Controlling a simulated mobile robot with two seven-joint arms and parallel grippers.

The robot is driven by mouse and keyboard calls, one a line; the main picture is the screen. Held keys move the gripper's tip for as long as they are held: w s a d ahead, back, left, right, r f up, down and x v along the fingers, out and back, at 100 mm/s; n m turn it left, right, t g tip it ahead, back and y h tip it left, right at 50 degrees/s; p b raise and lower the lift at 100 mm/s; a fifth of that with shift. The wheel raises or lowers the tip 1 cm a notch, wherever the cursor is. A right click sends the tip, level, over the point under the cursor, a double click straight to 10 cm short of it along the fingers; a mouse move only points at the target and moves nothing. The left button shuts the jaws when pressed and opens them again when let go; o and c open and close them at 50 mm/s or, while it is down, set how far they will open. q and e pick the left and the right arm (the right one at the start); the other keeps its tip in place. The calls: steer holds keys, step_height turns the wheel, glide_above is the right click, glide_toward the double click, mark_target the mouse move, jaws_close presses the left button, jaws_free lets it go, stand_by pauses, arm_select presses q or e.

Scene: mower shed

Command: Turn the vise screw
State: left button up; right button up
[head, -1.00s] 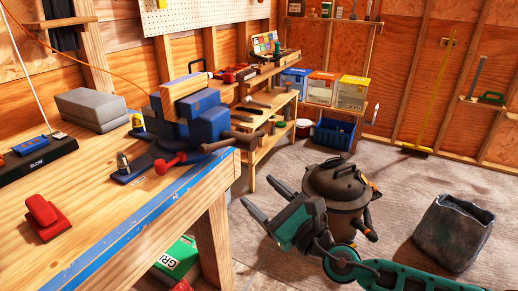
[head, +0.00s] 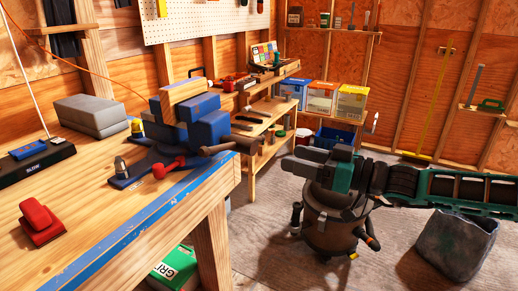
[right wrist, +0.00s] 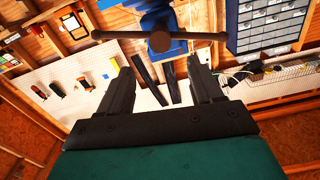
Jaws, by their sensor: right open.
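The blue vise (head: 208,130) is on the right end of the workbench, with a light wooden block (head: 186,90) in its jaws. Its dark brown screw (head: 228,147) sticks out to the right past the bench edge. In the right wrist view, the round screw end (right wrist: 160,42) faces me, with the thin handle bar (right wrist: 115,36) lying roughly level across it. My right gripper (head: 298,160) is right of the screw, fingers pointing left towards it, open and apart from it. In the wrist view, the screw end is beyond the gap between the fingertips (right wrist: 160,62). My left gripper is not in view.
A red-handled tool (head: 170,167) lies beside the vise, and a red object (head: 40,222) is near the bench's front. A shop vacuum (head: 328,228) stands on the floor below my right gripper. A grey bin (head: 455,245) is at right.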

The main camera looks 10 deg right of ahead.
mark_target(254, 147)
steer(key=x, duration=0.9)
steer(key=shift+w+a, duration=0.2)
steer(key=shift+a, duration=0.15)
steer(key=c, duration=1)
